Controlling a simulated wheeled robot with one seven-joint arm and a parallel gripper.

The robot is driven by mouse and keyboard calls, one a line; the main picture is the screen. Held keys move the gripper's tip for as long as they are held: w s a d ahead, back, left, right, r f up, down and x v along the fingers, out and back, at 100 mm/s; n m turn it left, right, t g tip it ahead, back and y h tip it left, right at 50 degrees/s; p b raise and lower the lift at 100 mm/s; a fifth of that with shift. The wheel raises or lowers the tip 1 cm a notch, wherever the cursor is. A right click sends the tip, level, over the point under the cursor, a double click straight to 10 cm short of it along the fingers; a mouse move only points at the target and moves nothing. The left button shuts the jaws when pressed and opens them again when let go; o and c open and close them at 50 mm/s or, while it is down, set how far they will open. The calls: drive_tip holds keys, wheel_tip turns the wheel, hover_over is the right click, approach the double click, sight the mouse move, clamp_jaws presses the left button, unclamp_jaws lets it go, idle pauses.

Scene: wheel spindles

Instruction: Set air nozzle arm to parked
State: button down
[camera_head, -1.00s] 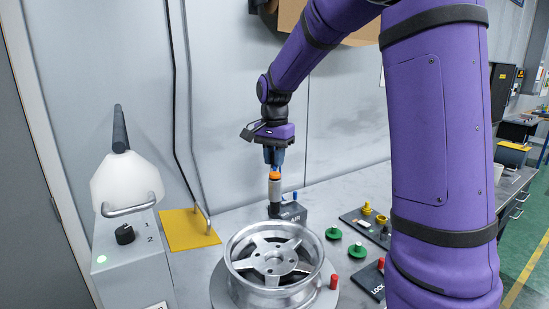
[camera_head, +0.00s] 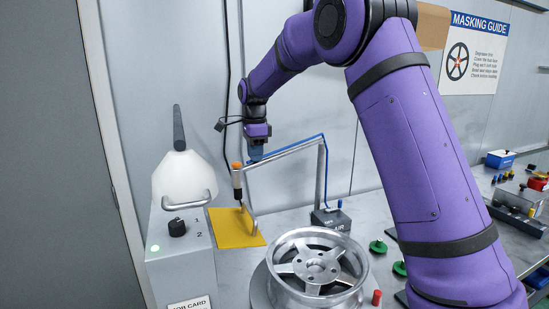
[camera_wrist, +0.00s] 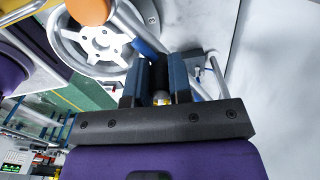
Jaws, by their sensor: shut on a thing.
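The air nozzle arm (camera_head: 290,150) is a silver tube with a blue hose along it. It runs left from an upright beside the grey AIR box (camera_head: 331,219). A dark nozzle with an orange top (camera_head: 237,178) hangs near its left end, over the yellow pad (camera_head: 229,233). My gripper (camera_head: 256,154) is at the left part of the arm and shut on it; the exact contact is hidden.
A silver wheel (camera_head: 318,268) stands on a round support in front of the AIR box. A grey cabinet (camera_head: 180,255) with a knob and handle stands at the left. Green and red plugs lie right of the wheel. The grey wall is close behind.

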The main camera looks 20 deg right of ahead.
drive_tip(key=shift+m, duration=0.7)
drive_tip(key=w, duration=0.1)
drive_tip(key=w+a, duration=0.1)
drive_tip(key=w, duration=0.2)
drive_tip(key=shift+a+r, duration=0.1)
drive_tip(key=shift+a, duration=0.25)
drive_tip(key=shift+w+r, duration=0.1)
drive_tip(key=shift+r, duration=0.05)
drive_tip(key=c, duration=1)
unclamp_jaws()
drive_tip(key=shift+w+a, duration=0.1)
drive_tip(key=shift+w, duration=0.1)
drive_tip(key=shift+c, duration=0.2)
drive_tip(key=shift+f, duration=0.2)
drive_tip(key=shift+s, duration=0.1)
wheel_tip(320, 180, up, 11)
drive_tip(key=shift+f, duration=0.1)
